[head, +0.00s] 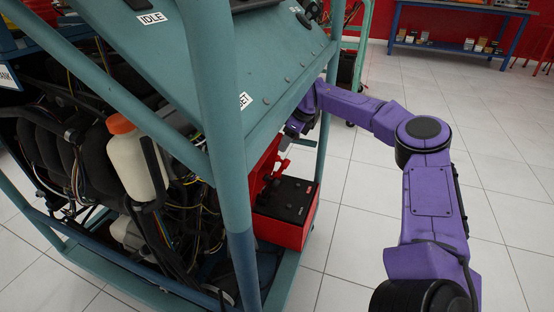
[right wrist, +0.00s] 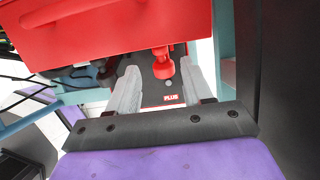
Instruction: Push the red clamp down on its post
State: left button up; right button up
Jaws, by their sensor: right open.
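The red clamp (right wrist: 162,66) shows in the right wrist view above the black top of the battery, near a red PLUS label (right wrist: 171,97). In the head view the red clamp (head: 283,164) is small and partly hidden among dark parts on the battery (head: 279,231). My right gripper (right wrist: 161,72) is open, with one pale finger on each side of the clamp and nothing gripped. In the head view my right gripper (head: 290,139) is just above the clamp, partly hidden. I cannot tell how far the clamp sits on its post. My left gripper is out of view.
A teal frame post (head: 228,150) and sloping panel (head: 255,65) stand close to the left of my right arm. A white bottle with an orange cap (head: 120,124) and wiring fill the trainer. The tiled floor at right is clear. A blue bench (head: 487,50) stands far back.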

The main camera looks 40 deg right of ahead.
aim_at(278, 156)
jog(key=b+x, duration=0.2)
jog(key=x, duration=0.5)
jog(key=shift+c, duration=0.3)
grip_shut()
jog(key=shift+s+d+f, duration=0.1)
